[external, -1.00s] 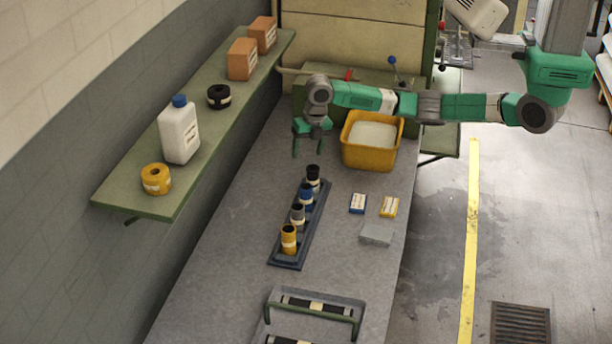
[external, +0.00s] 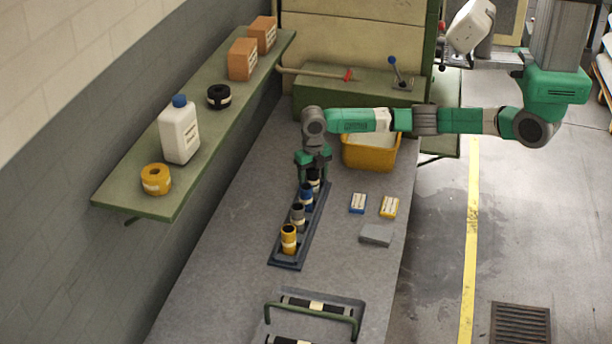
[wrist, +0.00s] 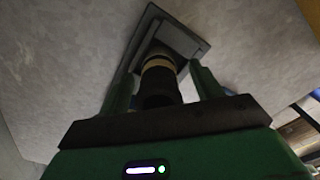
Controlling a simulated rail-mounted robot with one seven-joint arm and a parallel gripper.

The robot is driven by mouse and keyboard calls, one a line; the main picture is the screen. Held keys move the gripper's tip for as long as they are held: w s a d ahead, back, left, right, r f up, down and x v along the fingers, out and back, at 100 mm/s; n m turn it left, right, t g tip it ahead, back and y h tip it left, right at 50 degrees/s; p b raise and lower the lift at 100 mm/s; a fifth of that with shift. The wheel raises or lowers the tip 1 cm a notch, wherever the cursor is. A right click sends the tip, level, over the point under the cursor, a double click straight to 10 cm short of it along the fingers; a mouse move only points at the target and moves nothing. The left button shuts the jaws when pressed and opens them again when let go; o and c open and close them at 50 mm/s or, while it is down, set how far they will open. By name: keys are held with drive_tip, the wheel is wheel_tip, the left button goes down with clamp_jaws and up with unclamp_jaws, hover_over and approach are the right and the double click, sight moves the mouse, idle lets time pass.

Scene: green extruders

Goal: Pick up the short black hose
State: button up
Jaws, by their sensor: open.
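The short black hose (external: 314,176) stands upright at the far end of a dark rack (external: 286,264). My gripper (external: 312,178) is lowered over that end and partly hides the hose. In the wrist view the hose (wrist: 158,88), black with a tan band, lies between the two green fingers of my gripper (wrist: 162,78).
Blue (external: 306,194), grey (external: 298,215) and yellow (external: 289,240) hoses stand in the same rack, nearer the camera. A yellow bin (external: 370,158) stands right of my gripper. Two small boxes (external: 358,203) (external: 390,207) and a grey block (external: 376,235) lie right of the rack.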

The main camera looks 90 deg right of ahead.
drive_tip(key=shift+r, duration=0.1)
drive_tip(key=c, duration=1.2)
